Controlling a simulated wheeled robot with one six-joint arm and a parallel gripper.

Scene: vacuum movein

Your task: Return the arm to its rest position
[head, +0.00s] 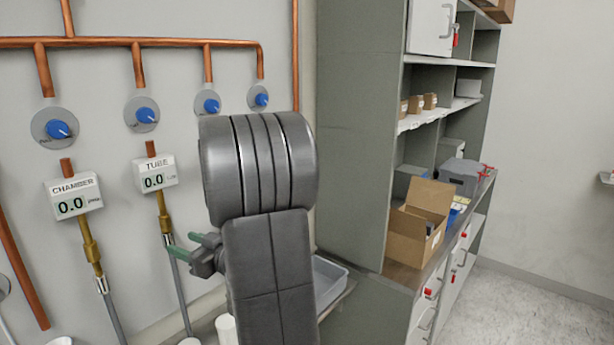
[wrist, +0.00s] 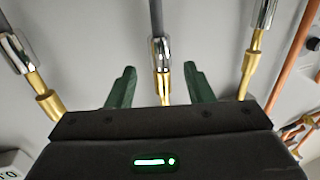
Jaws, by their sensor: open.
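My arm, dark grey, rises in the middle of the head view and hides part of the wall and bench behind it. My gripper (head: 178,246) shows to the left of the arm with green fingertips pointing left, near the hose below the TUBE gauge (head: 155,173). In the wrist view my gripper (wrist: 158,88) is open, its two green fingers apart. A brass and chrome hose fitting (wrist: 162,70) lies in line with the gap between them. I cannot tell from this whether it touches a finger. Nothing is clearly held.
A CHAMBER gauge (head: 74,196), copper pipes (head: 140,43) and blue knobs (head: 146,115) line the wall at left. A grey tray (head: 329,280) sits behind my arm. A tall grey cabinet (head: 358,130) with an open cardboard box (head: 413,238) stands right. Floor (head: 520,312) at lower right is clear.

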